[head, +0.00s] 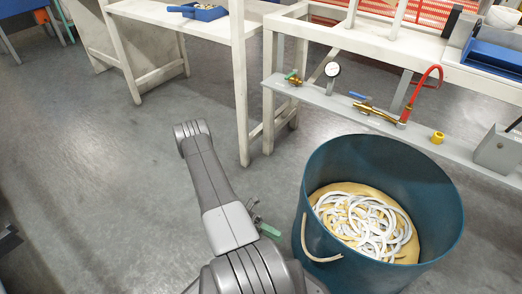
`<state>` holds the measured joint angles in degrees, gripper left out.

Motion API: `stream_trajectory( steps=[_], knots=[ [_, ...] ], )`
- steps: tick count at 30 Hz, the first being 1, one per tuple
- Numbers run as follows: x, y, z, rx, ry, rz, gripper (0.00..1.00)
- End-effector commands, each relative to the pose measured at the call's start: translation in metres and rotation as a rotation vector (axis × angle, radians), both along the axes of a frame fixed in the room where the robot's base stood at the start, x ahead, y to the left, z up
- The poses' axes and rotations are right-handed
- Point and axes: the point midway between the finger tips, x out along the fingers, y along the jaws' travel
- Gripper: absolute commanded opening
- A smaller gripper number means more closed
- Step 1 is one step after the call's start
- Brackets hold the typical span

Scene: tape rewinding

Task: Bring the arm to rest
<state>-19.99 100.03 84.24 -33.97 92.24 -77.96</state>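My grey arm (212,182) rises from the bottom middle of the head view and reaches up and left over the floor, ending in a rounded joint at its far end. A small grey and green part (262,222) shows just right of the arm, partly hidden behind it. It may be my gripper, but I cannot make out two fingertips or whether anything is held. The arm appears apart from the bin and the tables.
A blue-green bin (318,185) with white rings or coils on tan material stands close on the right. A white table (150,14) and a workbench (345,39) with a grey pipe shelf (345,110) stand behind. Floor (90,180) on the left is clear.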

Motion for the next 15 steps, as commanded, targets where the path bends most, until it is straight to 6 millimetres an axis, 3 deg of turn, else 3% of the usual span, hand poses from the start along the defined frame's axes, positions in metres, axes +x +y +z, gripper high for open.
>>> stream_trajectory(
  steps=[15],
  knots=[
    [-0.055, -0.076, 0.008, 0.001, 0.0, -0.004, 0.38]
  ],
)
